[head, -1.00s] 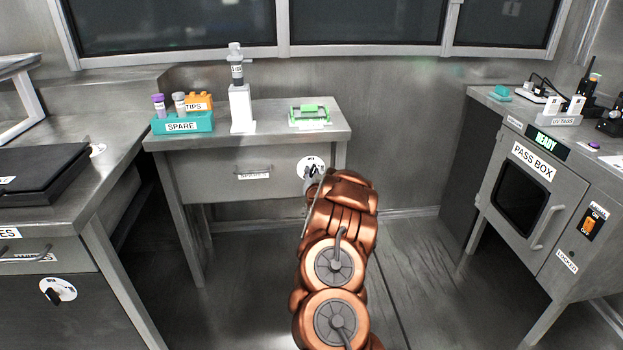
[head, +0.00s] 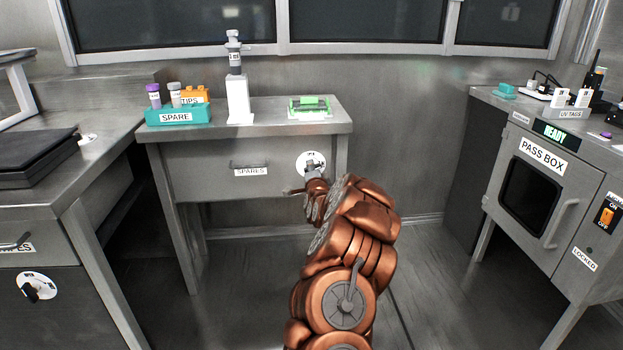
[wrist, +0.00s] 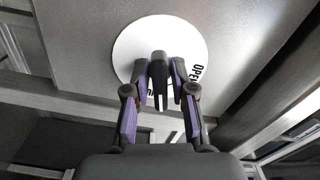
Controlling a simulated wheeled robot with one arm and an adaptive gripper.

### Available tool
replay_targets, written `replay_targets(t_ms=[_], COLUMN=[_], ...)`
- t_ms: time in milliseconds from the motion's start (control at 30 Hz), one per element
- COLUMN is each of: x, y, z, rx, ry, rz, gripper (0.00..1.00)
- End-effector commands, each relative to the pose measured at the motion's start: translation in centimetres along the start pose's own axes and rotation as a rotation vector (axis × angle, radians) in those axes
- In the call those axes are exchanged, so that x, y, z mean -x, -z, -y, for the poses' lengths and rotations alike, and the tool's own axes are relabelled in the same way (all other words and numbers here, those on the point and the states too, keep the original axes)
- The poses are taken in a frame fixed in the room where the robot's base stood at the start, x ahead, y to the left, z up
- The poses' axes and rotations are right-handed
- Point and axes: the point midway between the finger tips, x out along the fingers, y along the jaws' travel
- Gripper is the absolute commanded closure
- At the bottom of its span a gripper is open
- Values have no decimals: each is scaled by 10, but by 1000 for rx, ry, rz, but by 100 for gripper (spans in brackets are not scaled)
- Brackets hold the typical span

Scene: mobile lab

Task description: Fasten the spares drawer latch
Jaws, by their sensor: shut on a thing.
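The spares drawer (head: 215,183) is in the middle bench, its front looking flush with the frame. Its label SPARES (head: 251,171) sits under a bar handle (head: 249,164). The latch is a dark lever on a white round plate (head: 311,160) at the right of the drawer front. In the wrist view the lever (wrist: 159,72) stands between the purple-padded fingers of my gripper (wrist: 165,88), which is shut on it. The plate (wrist: 132,42) reads OPEN at its right side; a second word at the bottom is mostly hidden by the fingers.
On the bench top stand a teal SPARE rack (head: 178,117), a white stand (head: 239,103) and a green-topped tray (head: 310,112). The pass box (head: 540,190) is at right, another bench (head: 60,175) at left. Floor is open between them.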

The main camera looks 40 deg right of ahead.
Motion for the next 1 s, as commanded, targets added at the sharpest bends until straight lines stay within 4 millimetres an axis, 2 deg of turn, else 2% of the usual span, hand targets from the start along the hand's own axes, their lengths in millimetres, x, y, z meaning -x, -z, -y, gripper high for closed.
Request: replay_targets(t_ms=[33,400,1000], x=[0,0,0], y=[-4,-3,-2], z=[-5,-3,0], rx=[-37,-251,-315], ry=[1,-1,-2], rz=[3,4,4], gripper=[100,100,100])
